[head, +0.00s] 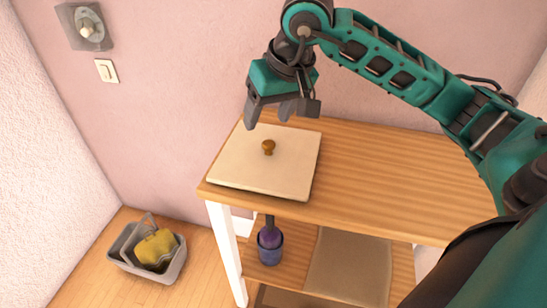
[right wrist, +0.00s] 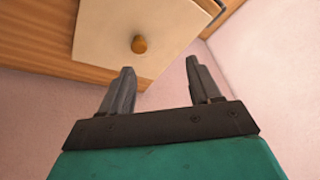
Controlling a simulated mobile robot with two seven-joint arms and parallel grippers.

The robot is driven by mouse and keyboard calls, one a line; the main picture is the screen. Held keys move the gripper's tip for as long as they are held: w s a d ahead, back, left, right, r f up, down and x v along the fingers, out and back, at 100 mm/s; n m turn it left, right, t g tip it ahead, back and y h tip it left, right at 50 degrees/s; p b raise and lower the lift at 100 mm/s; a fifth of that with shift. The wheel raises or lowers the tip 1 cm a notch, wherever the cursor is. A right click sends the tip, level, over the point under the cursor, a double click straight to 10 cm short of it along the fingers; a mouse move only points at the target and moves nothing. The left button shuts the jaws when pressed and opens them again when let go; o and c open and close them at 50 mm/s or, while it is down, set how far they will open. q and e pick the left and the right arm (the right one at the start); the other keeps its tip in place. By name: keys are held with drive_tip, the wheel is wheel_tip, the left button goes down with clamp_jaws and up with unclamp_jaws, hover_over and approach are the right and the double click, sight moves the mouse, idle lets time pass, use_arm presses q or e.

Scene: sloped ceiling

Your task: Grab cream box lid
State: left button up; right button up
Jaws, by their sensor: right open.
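The cream box lid (head: 262,172) is a flat square panel with a small round brown knob (head: 268,147) at its middle. It lies at the left end of the wooden table top. My right gripper (head: 268,122) is above the lid's back edge, apart from the knob, with its fingers spread and nothing between them. In the right wrist view the lid (right wrist: 110,38) and knob (right wrist: 139,44) show beyond the two open fingers (right wrist: 160,85). Whether a box lies under the lid cannot be told. My left gripper is not in view.
The wooden table top (head: 400,180) is clear right of the lid. A purple bottle in a dark pot (head: 270,250) and a brown panel (head: 348,265) are on the shelf below. A grey basket with a yellow cloth (head: 150,250) stands on the floor at left. A pink wall is behind.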

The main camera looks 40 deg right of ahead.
drive_tip(key=d+h, duration=0.1)
drive_tip(key=d, duration=0.1)
approach(269, 143)
drive_tip(key=shift+w+a+f+b, duration=0.2)
drive_tip(key=shift+w+f+b, duration=0.1)
drive_tip(key=shift+f, duration=0.3)
drive_tip(key=shift+w+a+f+b, duration=0.15)
drive_tip(key=shift+w+f, duration=0.15)
drive_tip(key=shift+f, duration=0.3)
drive_tip(key=shift+d+b+x, duration=0.15)
drive_tip(key=shift+b+x, duration=0.05)
drive_tip(key=shift+x, duration=1.3)
drive_tip(key=shift+d+b+x, duration=0.15)
drive_tip(key=shift+d+x, duration=0.05)
drive_tip(key=shift+x, duration=1.25)
drive_tip(key=shift+s, duration=0.1)
drive_tip(key=shift+c, duration=0.2)
clamp_jaws()
